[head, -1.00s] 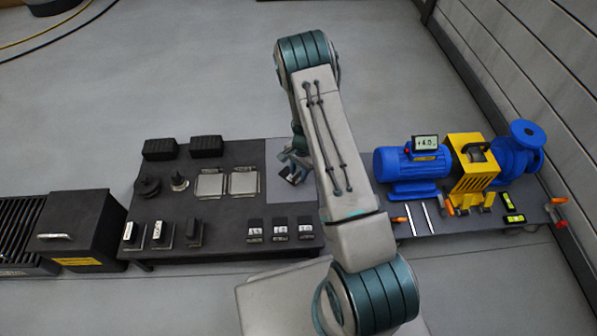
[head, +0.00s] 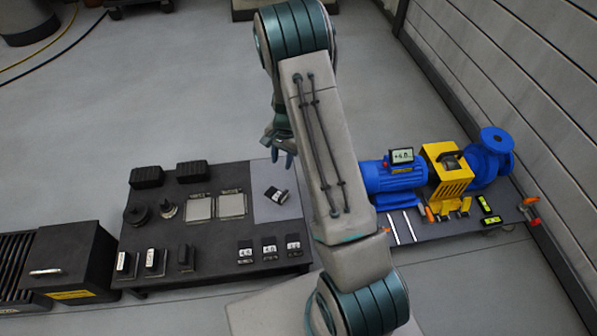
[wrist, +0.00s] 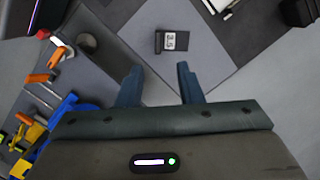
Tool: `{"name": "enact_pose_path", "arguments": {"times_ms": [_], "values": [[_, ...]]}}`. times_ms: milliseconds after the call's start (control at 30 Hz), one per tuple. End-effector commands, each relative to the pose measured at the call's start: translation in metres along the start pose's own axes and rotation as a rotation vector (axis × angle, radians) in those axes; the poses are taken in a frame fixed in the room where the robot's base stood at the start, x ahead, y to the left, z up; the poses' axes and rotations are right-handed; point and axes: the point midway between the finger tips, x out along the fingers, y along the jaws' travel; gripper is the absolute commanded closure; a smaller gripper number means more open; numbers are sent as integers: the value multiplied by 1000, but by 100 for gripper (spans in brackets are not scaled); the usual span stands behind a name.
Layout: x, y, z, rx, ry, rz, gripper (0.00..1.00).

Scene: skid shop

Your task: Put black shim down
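The black shim (head: 275,194) lies flat on the grey mat (head: 268,212) at the right end of the dark table, turned at an angle. In the wrist view the shim (wrist: 172,41) shows a white label and lies ahead of my fingertips, apart from them. My gripper (head: 279,150) is raised above the table's far edge, partly behind my arm in the head view. In the wrist view my gripper (wrist: 160,75) has its two fingers spread, with nothing between them.
Three labelled black blocks (head: 269,250) stand along the table's front edge. Two pale square plates (head: 215,207) lie left of the mat. The blue motor (head: 392,182) and yellow guard (head: 446,172) stand to the right. A black box (head: 70,262) is at left.

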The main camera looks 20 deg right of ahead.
Motion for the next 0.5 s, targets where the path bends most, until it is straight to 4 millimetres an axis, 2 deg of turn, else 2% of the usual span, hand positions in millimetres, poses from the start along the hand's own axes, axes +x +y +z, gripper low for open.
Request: {"name": "enact_pose_path", "arguments": {"times_ms": [33,200,500], "values": [[-19,0,8,-32,5,-12,67],[-68,7,38,-154,13,-29,67],[-141,35,94,-374,47,-40,67]]}}
